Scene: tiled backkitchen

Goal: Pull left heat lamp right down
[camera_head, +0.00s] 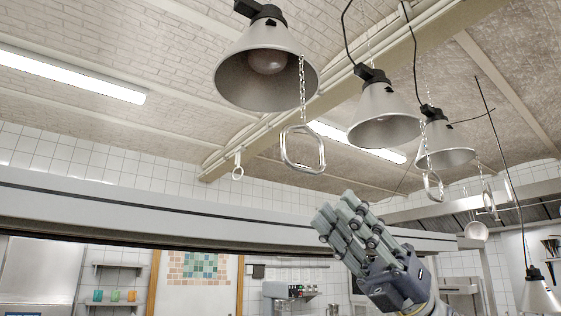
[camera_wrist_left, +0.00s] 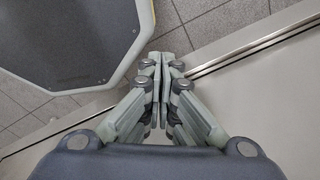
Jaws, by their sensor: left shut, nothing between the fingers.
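The leftmost heat lamp in the head view (camera_head: 240,50) is a grey cone shade with a bulb inside. A chain hangs from its right rim and ends in a metal ring handle (camera_head: 287,158). My right gripper (camera_head: 337,213) is below and to the right of this handle in the picture, fingers pointing up and left, apart from it. The fingers are near each other, but their opening is unclear. My left gripper (camera_wrist_left: 163,62) shows only in the left wrist view, fingertips together with nothing between them, above the floor and a pale surface.
More lamps hang to the right: a middle one (camera_head: 385,112), a farther one (camera_head: 443,152) and a low one (camera_head: 538,296). Another ring handle (camera_head: 432,187) hangs below them. A long pale beam (camera_head: 130,217) crosses the left.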

